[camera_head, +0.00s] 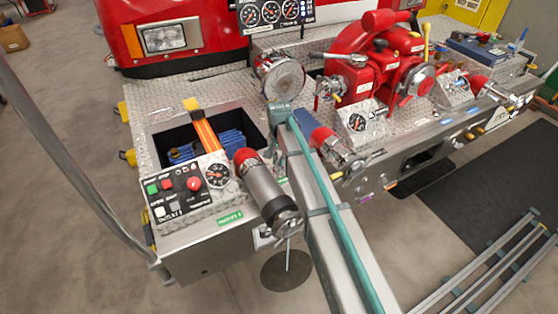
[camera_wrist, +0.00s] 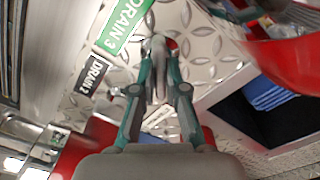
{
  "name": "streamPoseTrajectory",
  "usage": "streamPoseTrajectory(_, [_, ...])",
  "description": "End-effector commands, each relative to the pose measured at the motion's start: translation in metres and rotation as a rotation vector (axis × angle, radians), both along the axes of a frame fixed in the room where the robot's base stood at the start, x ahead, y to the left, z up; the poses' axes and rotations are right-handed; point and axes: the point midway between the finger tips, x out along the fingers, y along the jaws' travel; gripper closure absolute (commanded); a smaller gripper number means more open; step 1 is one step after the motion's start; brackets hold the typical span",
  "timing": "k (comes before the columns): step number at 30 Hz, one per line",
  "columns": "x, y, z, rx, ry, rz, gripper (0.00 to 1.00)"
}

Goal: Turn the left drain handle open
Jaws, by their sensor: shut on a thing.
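In the wrist view my gripper (camera_wrist: 160,62) is shut on a small grey metal drain handle (camera_wrist: 158,44), with its teal-sided fingers on either side of it. The fingers and the steep angle hide much of the handle, so I cannot tell how far it is turned. A green "DRAIN 3" label (camera_wrist: 124,24) lies beside the handle, and a black "DRAIN 2" label (camera_wrist: 92,73) is farther left.
A grey, red-ended pipe (camera_head: 270,194) juts forward near a green label (camera_head: 230,218). The control panel (camera_head: 176,191) and the hose well with blue hose (camera_head: 228,138) lie left and behind. Another red-ended outlet (camera_head: 332,146) and the red pump (camera_head: 365,70) stand farther right.

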Motion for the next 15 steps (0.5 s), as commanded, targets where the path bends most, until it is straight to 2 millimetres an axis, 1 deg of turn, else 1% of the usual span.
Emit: streamPoseTrajectory(15, [-0.0011, 0.0014, -0.0018, -0.001, 0.003, 0.486, 1.0])
